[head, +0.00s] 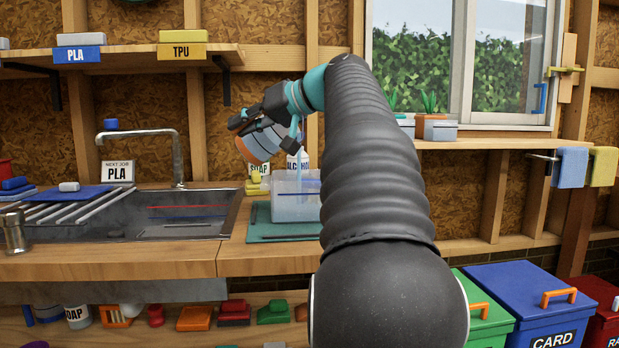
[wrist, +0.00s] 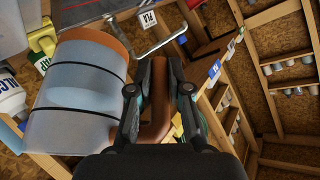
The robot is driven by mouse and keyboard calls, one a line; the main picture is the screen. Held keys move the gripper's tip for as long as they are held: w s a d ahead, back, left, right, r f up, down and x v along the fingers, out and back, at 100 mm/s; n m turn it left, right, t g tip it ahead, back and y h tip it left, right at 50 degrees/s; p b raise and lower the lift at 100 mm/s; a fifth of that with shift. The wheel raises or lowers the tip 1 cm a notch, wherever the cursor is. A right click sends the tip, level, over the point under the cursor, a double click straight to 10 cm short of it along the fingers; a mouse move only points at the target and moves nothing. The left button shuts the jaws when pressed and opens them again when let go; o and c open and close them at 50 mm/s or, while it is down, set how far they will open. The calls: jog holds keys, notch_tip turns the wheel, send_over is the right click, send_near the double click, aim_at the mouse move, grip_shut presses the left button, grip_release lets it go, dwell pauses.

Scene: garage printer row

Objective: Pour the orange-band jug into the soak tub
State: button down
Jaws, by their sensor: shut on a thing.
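The jug (head: 266,143), grey with an orange band at one end, is held in the air and tilted. In the wrist view the jug (wrist: 78,95) fills the left side, and its orange-brown handle (wrist: 158,115) lies between my fingers. My gripper (head: 243,122) is shut on that handle; it also shows in the wrist view (wrist: 160,90). The soak tub, a translucent box (head: 293,207), stands below and a little right of the jug. I cannot make out the tub in the wrist view.
The tub stands on a green mat (head: 262,232). My arm hides the counter to the right.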

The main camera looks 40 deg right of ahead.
jog(key=shift+b, duration=0.5)
dwell(0.3)
jog(key=shift+s+d+f+t+y+b, duration=0.15)
jog(key=shift+f+t+y+b, duration=0.25)
jog(key=shift+b, duration=0.8)
jog(key=shift+s+d+f+t+y+b, duration=0.15)
jog(key=shift+f+t+b, duration=0.3)
jog(key=shift+b, duration=0.75)
dwell(0.6)
jog(key=shift+s+d+t+y+b, duration=0.2)
jog(key=shift+t+y+b, duration=0.5)
jog(key=shift+b, duration=1)
dwell(1.0)
jog(key=shift+s+d+r+t+b, duration=0.35)
jog(key=shift+s+d+t+b, duration=0.05)
jog(key=shift+s+t+b, duration=0.1)
dwell(1.0)
